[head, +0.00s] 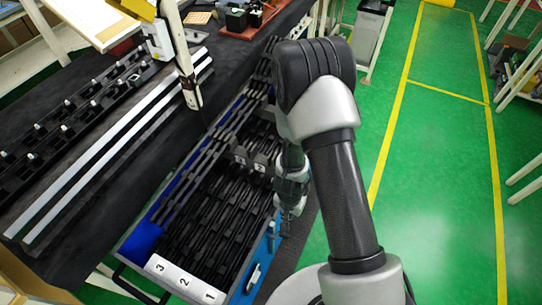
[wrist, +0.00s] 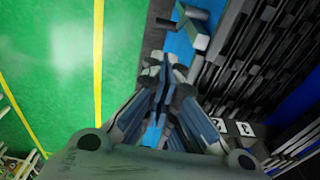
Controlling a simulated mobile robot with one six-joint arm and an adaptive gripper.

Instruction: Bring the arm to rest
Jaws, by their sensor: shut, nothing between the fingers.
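My arm reaches out over the floor beside the workbench, bent at the elbow. My gripper (head: 288,212) hangs by the right edge of the blue bin. It also shows in the wrist view (wrist: 167,68), with its fingers together and nothing between them. The gripper appears over or close to the bin's blue rim; I cannot tell the exact gap. My forearm hides part of the bin's right side in the head view.
The blue bin (head: 142,237) holds several black trim strips (head: 205,215) in numbered lanes. The dark bench (head: 110,160) carries light rails (head: 105,150) and a black clip fixture (head: 70,120). Green floor (head: 445,170) with yellow lines is open at right. A grey box (head: 368,32) stands behind.

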